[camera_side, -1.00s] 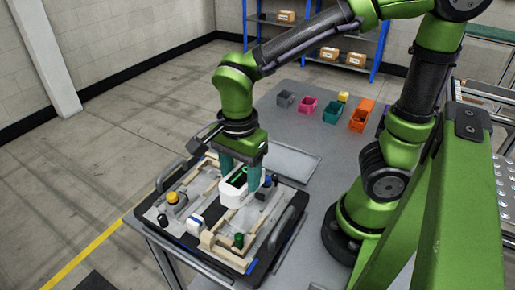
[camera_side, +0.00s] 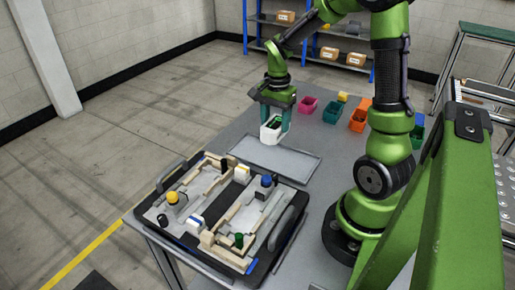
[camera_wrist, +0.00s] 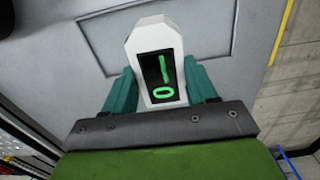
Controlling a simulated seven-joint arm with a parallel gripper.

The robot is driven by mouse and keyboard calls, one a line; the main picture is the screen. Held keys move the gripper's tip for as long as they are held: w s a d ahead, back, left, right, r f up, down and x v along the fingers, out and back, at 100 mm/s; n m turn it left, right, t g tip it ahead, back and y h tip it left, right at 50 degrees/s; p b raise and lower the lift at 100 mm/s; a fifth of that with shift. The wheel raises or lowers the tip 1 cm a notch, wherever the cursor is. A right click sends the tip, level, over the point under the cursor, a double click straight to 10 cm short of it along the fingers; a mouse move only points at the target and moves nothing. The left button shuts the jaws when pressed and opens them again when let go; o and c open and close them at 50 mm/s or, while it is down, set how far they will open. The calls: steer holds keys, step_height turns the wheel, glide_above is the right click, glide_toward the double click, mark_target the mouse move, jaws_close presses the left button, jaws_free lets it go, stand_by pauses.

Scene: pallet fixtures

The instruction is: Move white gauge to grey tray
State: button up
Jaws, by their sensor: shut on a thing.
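The white gauge (camera_side: 270,131) has a dark face with green marks, which shows clearly in the wrist view (camera_wrist: 159,78). My gripper (camera_side: 275,128) is shut on it, with one teal finger on each side, also seen in the wrist view (camera_wrist: 161,92). The flat grey tray (camera_side: 291,164) lies on the table below and in front of the held gauge in the side view. The gauge appears held above the tray's far left part, and its exact height is hard to tell. The tray (camera_wrist: 90,35) also shows behind the gauge in the wrist view.
A black-rimmed pallet (camera_side: 285,228) with wooden rails, a yellow-topped part (camera_side: 172,197) and other fixtures sits at the front left of the table. Small bins, including a pink one (camera_side: 308,105) and a teal one (camera_side: 332,112), stand beyond the tray. The tray's surface looks empty.

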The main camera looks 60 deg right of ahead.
mark_target(275, 124)
step_height(275, 124, down, 8)
steer(key=shift+r, duration=0.1)
stand_by(0.4)
steer(key=o, duration=1.3)
step_height(275, 124, up, 12)
steer(key=shift+f, duration=0.25)
steer(key=shift+a+r, duration=0.2)
steer(key=shift+r, duration=0.15)
steer(key=s+a+r+n+t, duration=0.2)
steer(key=a+r+n, duration=0.1)
steer(key=a, duration=0.3)
steer(key=s+a+r+n+t+y, duration=0.1)
steer(key=s+a+r+n+t, duration=0.1)
steer(key=a+n, duration=0.4)
steer(key=s+a+r+n+t+y, duration=0.1)
steer(key=s+a+r+n+t, duration=0.2)
steer(key=a+r+n, duration=0.1)
steer(key=shift+a+r+n, duration=0.1)
steer(key=shift+a+n, duration=0.5)
steer(key=shift+a, duration=0.75)
